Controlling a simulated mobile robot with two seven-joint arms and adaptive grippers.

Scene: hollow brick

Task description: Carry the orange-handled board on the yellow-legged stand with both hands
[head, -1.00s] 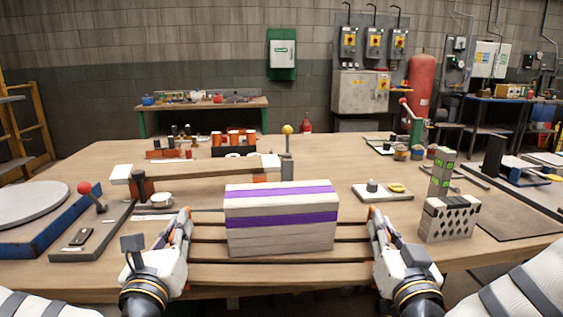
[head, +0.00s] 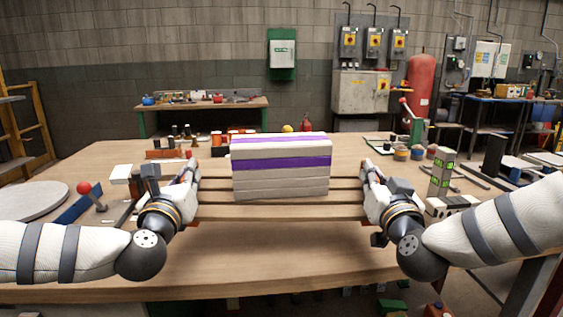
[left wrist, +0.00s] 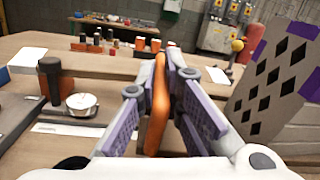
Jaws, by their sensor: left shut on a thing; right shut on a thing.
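The slatted wooden board (head: 280,213) spans level between my two grippers, apparently above the table. A big grey block with purple bands (head: 281,178) stands upright on its middle; its side with diamond-shaped holes shows in the left wrist view (left wrist: 268,90). My left gripper (head: 191,170) is shut at the board's left end. In the left wrist view an orange handle (left wrist: 157,105) lies between its fingers (left wrist: 168,62). My right gripper (head: 369,172) is shut at the right end; its handle is mostly hidden. I cannot make out a yellow-legged stand.
The wooden table (head: 280,258) is bare in front of the board. A red-knobbed lever (head: 84,188) and a round grey plate (head: 32,200) are at left. A grey-and-green block stack (head: 441,172) stands near my right arm. Several small items lie behind.

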